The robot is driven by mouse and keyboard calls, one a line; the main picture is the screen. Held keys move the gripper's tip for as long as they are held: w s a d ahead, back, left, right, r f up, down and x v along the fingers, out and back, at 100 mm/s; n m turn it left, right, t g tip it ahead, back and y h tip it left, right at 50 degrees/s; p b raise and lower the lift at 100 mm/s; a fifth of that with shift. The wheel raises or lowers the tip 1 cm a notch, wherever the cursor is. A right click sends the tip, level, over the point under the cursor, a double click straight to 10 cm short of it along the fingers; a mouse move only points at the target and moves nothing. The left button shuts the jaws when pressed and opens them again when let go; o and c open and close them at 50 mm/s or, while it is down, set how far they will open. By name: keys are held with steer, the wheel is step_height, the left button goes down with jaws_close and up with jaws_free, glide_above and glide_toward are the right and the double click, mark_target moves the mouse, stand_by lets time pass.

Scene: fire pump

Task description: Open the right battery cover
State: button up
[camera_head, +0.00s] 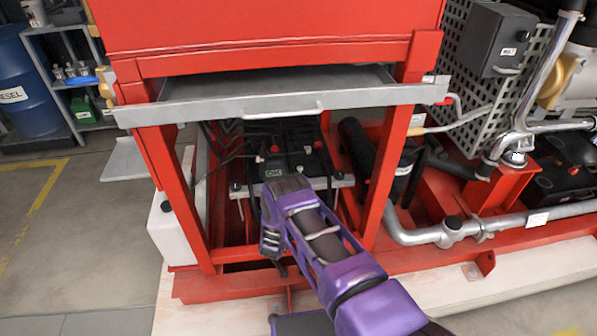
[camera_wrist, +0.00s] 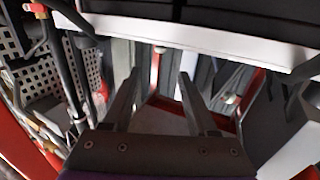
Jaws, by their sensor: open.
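A wide grey metal panel with a bar handle (camera_head: 285,113) spans the frame opening under the red tank. It looks like the battery cover and stands raised, nearly flat. Below and behind it are black batteries (camera_head: 300,150) with red terminal caps, cables and an "OK" label, in open view. My gripper (camera_head: 272,252) is in front of the batteries, below the panel and apart from its handle. In the wrist view its two fingers (camera_wrist: 158,78) are spread with nothing between them. A pale bar (camera_wrist: 200,36) crosses in front of the fingertips, with dark battery sides beyond.
Red frame posts (camera_head: 387,185) stand on both sides of the opening. A white container (camera_head: 175,228) is at the left. Grey pipes (camera_head: 450,232) and a perforated guard (camera_head: 465,75) crowd the right. The floor at the left (camera_head: 70,240) is clear.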

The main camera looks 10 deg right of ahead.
mark_target(300, 169)
steer(key=b+x, duration=0.2)
steer(key=x, duration=0.8)
steer(key=shift+w+d+b, duration=0.1)
steer(key=shift+w+b, duration=0.2)
steer(key=shift+b, duration=0.05)
steer(key=shift+w+d, duration=0.2)
steer(key=shift+w, duration=0.2)
jaws_close()
stand_by(0.5)
